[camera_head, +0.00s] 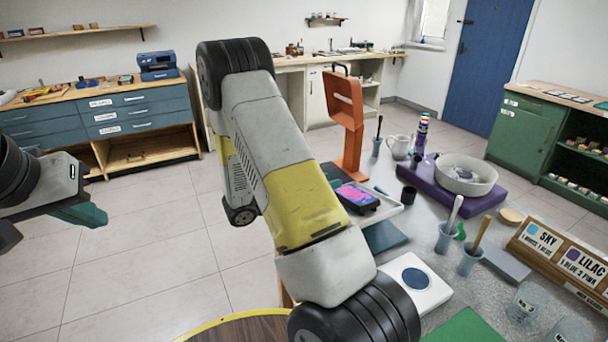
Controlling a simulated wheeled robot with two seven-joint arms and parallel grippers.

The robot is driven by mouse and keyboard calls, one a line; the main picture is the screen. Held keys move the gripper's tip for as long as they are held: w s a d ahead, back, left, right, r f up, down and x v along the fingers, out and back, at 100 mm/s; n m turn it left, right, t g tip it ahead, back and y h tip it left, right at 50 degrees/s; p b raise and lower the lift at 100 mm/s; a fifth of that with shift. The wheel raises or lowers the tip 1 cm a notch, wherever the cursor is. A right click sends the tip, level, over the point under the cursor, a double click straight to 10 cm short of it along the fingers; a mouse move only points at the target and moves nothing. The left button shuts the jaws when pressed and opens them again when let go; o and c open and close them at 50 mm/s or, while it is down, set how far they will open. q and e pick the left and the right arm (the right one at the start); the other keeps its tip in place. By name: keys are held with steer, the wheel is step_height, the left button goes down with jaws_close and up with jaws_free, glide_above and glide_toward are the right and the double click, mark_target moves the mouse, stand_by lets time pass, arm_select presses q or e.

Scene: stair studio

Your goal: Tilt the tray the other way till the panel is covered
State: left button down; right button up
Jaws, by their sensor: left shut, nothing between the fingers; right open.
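A small dark-edged panel (357,197) with pink, purple and blue paint on top lies on the workbench, just right of my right arm. It seems to rest on a pale tray (387,214), of which only a part shows; my arm hides the left side. I cannot tell how the tray is tilted or how fully the paint covers the panel. My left gripper (88,214), grey with teal fingers, is at the far left over the floor, shut and empty, well away from the tray. My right arm crosses the middle of the view, and its gripper is not seen.
An orange stand (347,125) rises behind the panel. A purple block (453,190) bears a white round bowl (468,177). Cups with tools, a white board with a dark blue disc (416,279) and a wooden label rack (560,252) crowd the bench. The left floor is clear.

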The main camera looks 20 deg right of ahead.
jaws_close()
stand_by(1.4)
